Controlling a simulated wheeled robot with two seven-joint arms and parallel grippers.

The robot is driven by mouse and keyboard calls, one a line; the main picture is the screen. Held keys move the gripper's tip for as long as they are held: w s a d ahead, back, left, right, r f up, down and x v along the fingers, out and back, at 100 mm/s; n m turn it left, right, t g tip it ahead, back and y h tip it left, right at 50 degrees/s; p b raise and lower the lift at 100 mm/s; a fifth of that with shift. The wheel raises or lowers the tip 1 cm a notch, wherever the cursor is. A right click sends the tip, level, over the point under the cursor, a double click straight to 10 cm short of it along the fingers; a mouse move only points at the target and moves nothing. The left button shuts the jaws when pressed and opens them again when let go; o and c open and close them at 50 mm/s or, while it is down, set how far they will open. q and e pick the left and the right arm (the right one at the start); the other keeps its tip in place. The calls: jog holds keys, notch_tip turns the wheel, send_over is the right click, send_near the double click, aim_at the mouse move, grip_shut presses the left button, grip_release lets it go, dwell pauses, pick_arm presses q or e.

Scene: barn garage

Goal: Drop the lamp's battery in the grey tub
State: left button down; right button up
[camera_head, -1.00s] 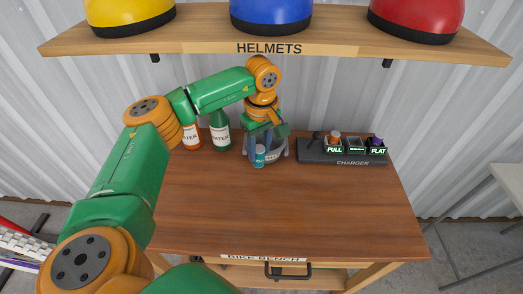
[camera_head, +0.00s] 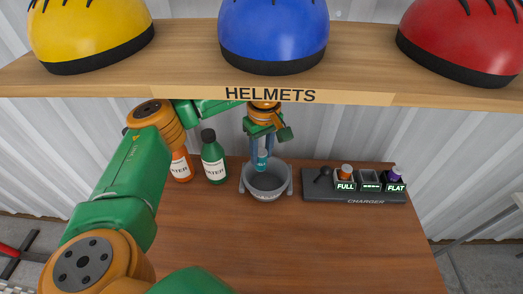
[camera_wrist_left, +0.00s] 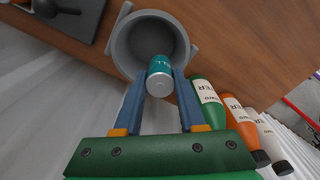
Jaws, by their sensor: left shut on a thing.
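My left gripper (camera_head: 262,158) is shut on a teal battery (camera_head: 262,161), held upright between its blue fingers. The grey tub (camera_head: 267,194) stands on the bench, with the battery at the back part of its opening in the head view. In the left wrist view the gripper (camera_wrist_left: 160,84) holds the battery (camera_wrist_left: 160,70) by its sides, and its far end overlaps the mouth of the tub (camera_wrist_left: 120,48). How far it is above or inside the rim is hard to tell. No lamp shows clearly. My right gripper is not in view.
A charger (camera_head: 350,195) at right holds an orange-topped item at FULL and a purple one at FLAT. A green bottle (camera_head: 214,160) and an orange bottle (camera_head: 181,165) stand left of the tub. The helmet shelf (camera_head: 180,88) overhangs the back. The bench front (camera_head: 270,245) is clear.

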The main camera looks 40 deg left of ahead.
aim_at(261, 170)
pick_arm(q)
jog(key=f+b, duration=0.4)
jog(key=f, duration=0.1)
jog(key=shift+s+d+f, duration=0.1)
jog(key=shift+s+d, duration=0.1)
jog(key=shift+s, duration=0.15)
jog(key=shift+w+f+b, duration=0.15)
jog(key=shift+f+b, duration=0.15)
jog(key=shift+b, duration=0.1)
jog(key=shift+r, duration=0.1)
jog(key=shift+c, duration=2)
grip_release()
jog(key=shift+r, duration=0.1)
